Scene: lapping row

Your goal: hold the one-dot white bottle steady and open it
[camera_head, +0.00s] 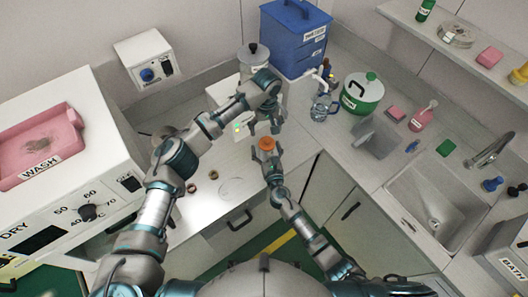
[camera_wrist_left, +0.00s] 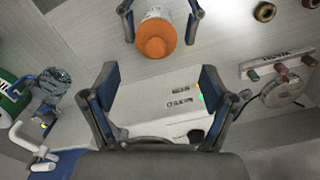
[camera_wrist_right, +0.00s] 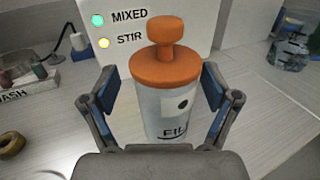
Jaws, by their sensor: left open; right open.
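The one-dot white bottle (camera_wrist_right: 158,108) stands upright on the counter, with an orange knobbed cap (camera_wrist_right: 165,55) and one black dot on its label. It also shows in the head view (camera_head: 266,155) and from above in the left wrist view (camera_wrist_left: 157,13). My right gripper (camera_wrist_right: 160,90) is open, its fingers on either side of the bottle body; whether they touch it I cannot tell. It shows likewise in the left wrist view (camera_wrist_left: 161,18). My left gripper (camera_wrist_left: 156,85) is open and empty, above and behind the bottle in the head view (camera_head: 265,125), clear of the cap.
A white device (camera_wrist_right: 150,20) marked MIXED and STIR stands close behind the bottle. A glass jug (camera_head: 322,108), a green pot (camera_head: 362,95) and a blue drawer box (camera_head: 295,40) stand farther back. Brown rings (camera_head: 202,181) lie at left. Counter around the bottle's front is clear.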

